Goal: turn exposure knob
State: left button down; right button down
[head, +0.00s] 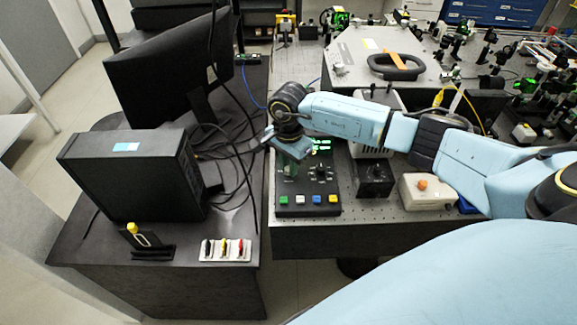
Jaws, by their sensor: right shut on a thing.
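A black control box (308,208) stands near the front left corner of the optical bench. It has a green lit display (321,146), a dark knob with a dial (321,173) and a row of coloured buttons along its front. My right gripper (290,168) reaches down over the upper left part of the box, left of that visible knob. It is shut on what appears to be the exposure knob, which the fingers mostly hide. The labels are too small to read. My left gripper is not in view.
A black box with a knob (375,180) and a pale box with an orange button (423,189) stand right of the control box. A monitor (165,70), a black computer case (135,175) and loose cables crowd the left desk. Optics fill the back right.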

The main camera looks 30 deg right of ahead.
jog(key=shift+m+b, duration=0.3)
jog(key=shift+m, duration=1.2)
jog(key=c, duration=1.3)
grip_release()
jog(key=shift+r, duration=0.1)
notch_tip(320, 180, up, 13)
jog(key=b, duration=0.1)
jog(key=shift+r, duration=0.15)
